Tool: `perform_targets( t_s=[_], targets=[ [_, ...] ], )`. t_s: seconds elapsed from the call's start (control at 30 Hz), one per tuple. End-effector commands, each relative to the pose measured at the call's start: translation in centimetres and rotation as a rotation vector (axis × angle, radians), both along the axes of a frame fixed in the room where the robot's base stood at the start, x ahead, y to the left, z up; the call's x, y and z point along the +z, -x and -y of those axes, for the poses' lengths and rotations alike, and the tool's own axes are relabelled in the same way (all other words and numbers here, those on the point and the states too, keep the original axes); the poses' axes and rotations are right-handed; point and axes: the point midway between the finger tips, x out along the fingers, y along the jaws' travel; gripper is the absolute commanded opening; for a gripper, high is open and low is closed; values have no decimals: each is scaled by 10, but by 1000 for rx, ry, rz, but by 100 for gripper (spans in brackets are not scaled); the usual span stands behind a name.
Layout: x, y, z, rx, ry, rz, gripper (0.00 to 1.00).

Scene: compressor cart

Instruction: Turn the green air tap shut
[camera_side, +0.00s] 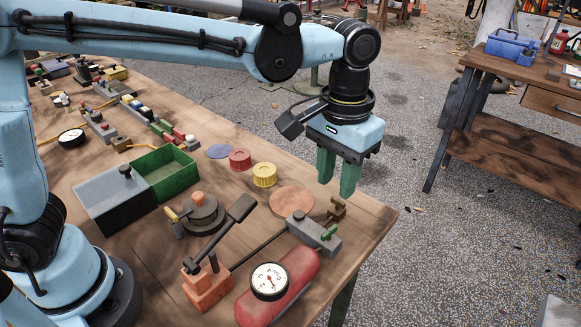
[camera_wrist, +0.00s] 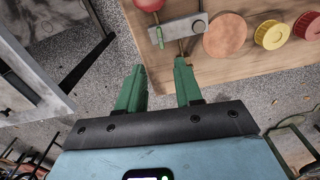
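The green air tap (camera_side: 329,232) is a small green lever on a grey block (camera_side: 305,228) near the table's right edge, beside the red tank (camera_side: 295,275). In the wrist view the green lever (camera_wrist: 160,37) shows at the top, to the left of the grey block's round knob. My gripper (camera_side: 337,187) has two green fingers pointing down, above and beyond the tap in the side view. The fingers are apart with nothing between them, as the wrist view also shows (camera_wrist: 159,67). The gripper does not touch the tap.
A brown bracket (camera_side: 337,211) stands close to the tap. The tank carries a white gauge (camera_side: 269,281). A copper disc (camera_side: 291,200), yellow cap (camera_side: 264,175) and red cap (camera_side: 240,159) lie nearby. A black-handled lever (camera_side: 241,208) rises from an orange base. Open floor lies beyond the table edge.

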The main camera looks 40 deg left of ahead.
Motion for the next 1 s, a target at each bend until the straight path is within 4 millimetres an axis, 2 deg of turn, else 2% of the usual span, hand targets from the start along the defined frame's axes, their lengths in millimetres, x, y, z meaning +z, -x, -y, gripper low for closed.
perform_targets(
  t_s=[0.6,0.8,1.0],
  targets=[
    [-94,0,-1,0,1,3,35],
    [-110,0,-1,0,1,3,35],
    [-113,0,-1,0,1,3,35]
  ],
)
